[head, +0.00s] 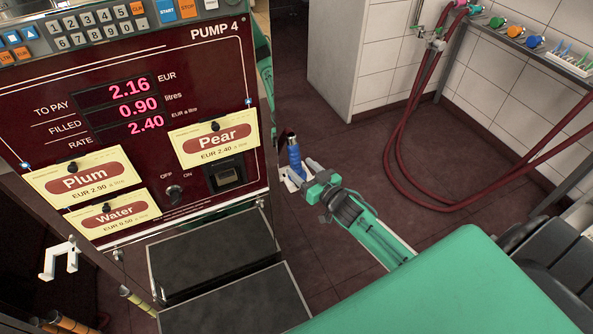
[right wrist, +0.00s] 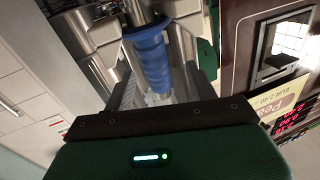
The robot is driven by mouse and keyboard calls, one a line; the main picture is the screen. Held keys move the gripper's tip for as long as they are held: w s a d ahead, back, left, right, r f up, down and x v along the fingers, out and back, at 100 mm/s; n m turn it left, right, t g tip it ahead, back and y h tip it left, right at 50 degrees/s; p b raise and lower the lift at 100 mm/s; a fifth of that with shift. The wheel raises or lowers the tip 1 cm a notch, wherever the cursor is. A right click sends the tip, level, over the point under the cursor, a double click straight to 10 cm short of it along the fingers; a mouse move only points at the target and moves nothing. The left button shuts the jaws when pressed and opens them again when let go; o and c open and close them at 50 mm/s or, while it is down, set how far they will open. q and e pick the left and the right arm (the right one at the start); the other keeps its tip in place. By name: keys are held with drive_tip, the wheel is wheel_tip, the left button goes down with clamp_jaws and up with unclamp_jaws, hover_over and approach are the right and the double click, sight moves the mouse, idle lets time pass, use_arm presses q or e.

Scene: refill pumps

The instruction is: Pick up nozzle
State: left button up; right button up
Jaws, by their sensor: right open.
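The nozzle (head: 294,156), with a blue grip, is upright at the right side of the pump, by a white holder (head: 290,183). My right gripper (head: 302,174) reaches it from the right. In the right wrist view the nozzle's blue grip (right wrist: 152,58) lies between the two open fingers (right wrist: 145,22), with gaps beside it. I cannot tell whether either finger touches it. The nozzle's lower end is partly hidden in the head view. My left gripper is not in view.
Pump 4 (head: 150,65) fills the left, with Plum, Water and Pear cards. An empty white holder (head: 60,259) is on its left side. Red hoses (head: 393,150) hang by the tiled wall, below a shelf (head: 540,52) with coloured items. Floor between is clear.

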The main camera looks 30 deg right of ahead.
sight(299, 161)
drive_tip(key=shift+w+a, duration=0.1)
drive_tip(key=shift+w, duration=0.55)
drive_tip(key=shift+w+r+p, duration=0.2)
drive_tip(key=shift+w+p, duration=0.1)
drive_tip(key=shift+w, duration=0.2)
drive_tip(key=w+p, duration=0.1)
drive_tip(key=w, duration=0.2)
drive_tip(key=shift+w+r, duration=0.1)
drive_tip(key=shift+w+a, duration=0.15)
drive_tip(key=shift+w, duration=0.4)
drive_tip(key=shift+c, duration=0.4)
drive_tip(key=c, duration=1.1)
